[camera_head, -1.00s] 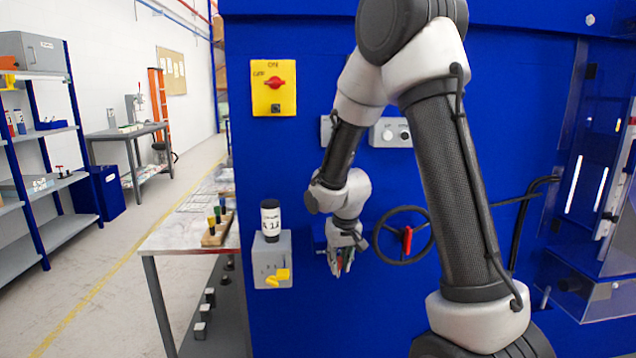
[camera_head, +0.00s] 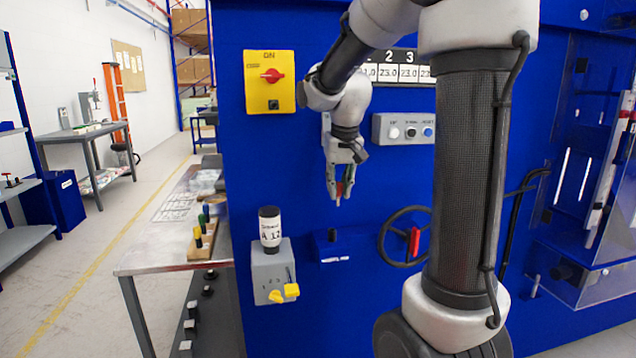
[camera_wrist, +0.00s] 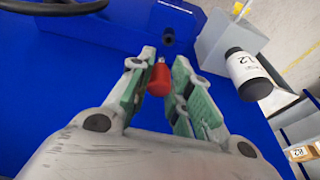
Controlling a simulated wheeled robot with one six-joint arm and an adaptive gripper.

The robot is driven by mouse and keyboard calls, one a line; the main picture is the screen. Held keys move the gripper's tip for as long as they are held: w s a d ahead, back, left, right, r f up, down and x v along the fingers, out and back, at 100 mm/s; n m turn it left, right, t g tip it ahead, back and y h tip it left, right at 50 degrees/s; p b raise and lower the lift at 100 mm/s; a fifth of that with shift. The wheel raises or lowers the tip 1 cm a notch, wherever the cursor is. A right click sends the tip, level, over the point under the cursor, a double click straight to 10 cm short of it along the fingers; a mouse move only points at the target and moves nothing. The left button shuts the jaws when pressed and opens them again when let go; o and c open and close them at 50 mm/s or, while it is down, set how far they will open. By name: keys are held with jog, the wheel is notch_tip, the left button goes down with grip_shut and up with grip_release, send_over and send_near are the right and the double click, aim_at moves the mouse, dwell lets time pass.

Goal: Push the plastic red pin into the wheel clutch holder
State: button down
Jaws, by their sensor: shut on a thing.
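My gripper (camera_head: 340,192) is shut on a small red pin (camera_wrist: 159,80). In the wrist view the pin sits between the green-lined fingertips. In the head view only a bit of red shows there. A blue block (camera_head: 345,243) on the blue panel, which seems to be the wheel clutch holder, lies below my gripper. The pin is apart from it. In the wrist view the block (camera_wrist: 115,32) lies beyond the pin, with a dark round opening or knob (camera_wrist: 168,37) near its end; I cannot tell which.
The black handwheel (camera_head: 385,238) with a red handle (camera_head: 414,242) is right of the block. A grey box (camera_head: 268,268) with a yellow knob and a black-capped white bottle (camera_head: 270,232) on top is at left. A button box (camera_head: 403,128) sits above right.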

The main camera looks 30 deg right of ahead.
jog(key=shift+a+x, duration=0.2)
jog(key=shift+x, duration=0.9)
jog(key=shift+a+x, duration=0.2)
jog(key=shift+x, duration=0.9)
jog(key=shift+a+x, duration=0.25)
jog(key=shift+x, duration=0.85)
jog(key=shift+s+x, duration=0.2)
jog(key=shift+x, duration=0.65)
jog(key=shift+s+x, duration=0.2)
jog(key=shift+x, duration=0.7)
jog(key=c, duration=1.2)
grip_release()
jog(key=shift+a+f, duration=0.1)
jog(key=shift+c, duration=0.2)
jog(key=w+v, duration=0.1)
jog(key=v, duration=0.4)
jog(key=shift+r, duration=0.6)
jog(key=shift+r, duration=0.1)
